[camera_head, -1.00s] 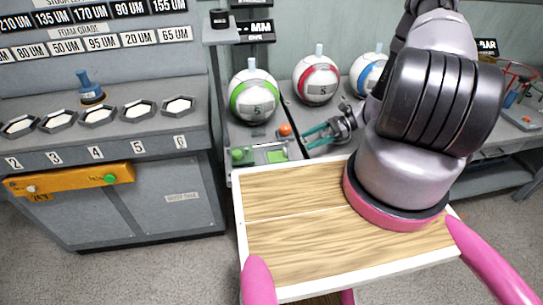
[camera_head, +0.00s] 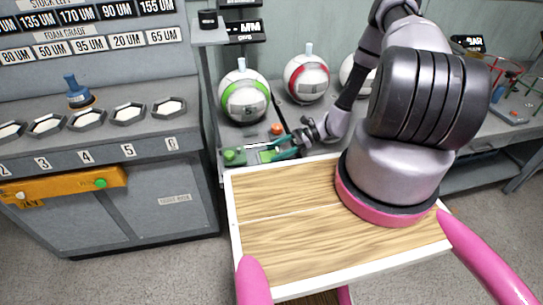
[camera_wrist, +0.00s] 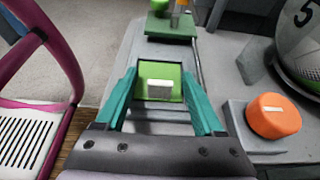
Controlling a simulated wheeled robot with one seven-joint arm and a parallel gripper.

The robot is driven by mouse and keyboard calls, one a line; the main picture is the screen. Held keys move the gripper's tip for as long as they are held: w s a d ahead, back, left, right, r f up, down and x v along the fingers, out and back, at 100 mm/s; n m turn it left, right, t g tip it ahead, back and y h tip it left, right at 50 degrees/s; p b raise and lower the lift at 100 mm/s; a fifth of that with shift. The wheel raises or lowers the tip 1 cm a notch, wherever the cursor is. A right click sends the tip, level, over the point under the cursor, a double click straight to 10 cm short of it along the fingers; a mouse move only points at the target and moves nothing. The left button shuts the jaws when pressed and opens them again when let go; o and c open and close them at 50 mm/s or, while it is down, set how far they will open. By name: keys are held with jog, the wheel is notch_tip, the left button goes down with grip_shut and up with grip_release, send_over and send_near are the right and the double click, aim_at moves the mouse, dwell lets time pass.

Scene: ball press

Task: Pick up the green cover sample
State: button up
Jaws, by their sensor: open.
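The green cover sample (camera_wrist: 161,72) is a small bright green piece with a pale label, in the middle of the wrist view. In the head view the green sample (camera_head: 266,156) is partly covered by my gripper, on the bench in front of the green-striped ball. My gripper (camera_wrist: 160,78) has two teal fingers, open, with one on each side of the sample in the wrist view. I cannot tell whether they touch it. In the head view my gripper (camera_head: 274,150) reaches in from the right, low over the bench.
An orange knob (camera_wrist: 273,115) sits right of the gripper, near the green-striped ball (camera_head: 245,96). A dark green plate (camera_wrist: 170,27) with a green knob lies beyond the sample. A red-striped ball (camera_head: 307,80) stands farther right. My wooden tray top (camera_head: 290,215) is in front.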

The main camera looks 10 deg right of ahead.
grip_shut()
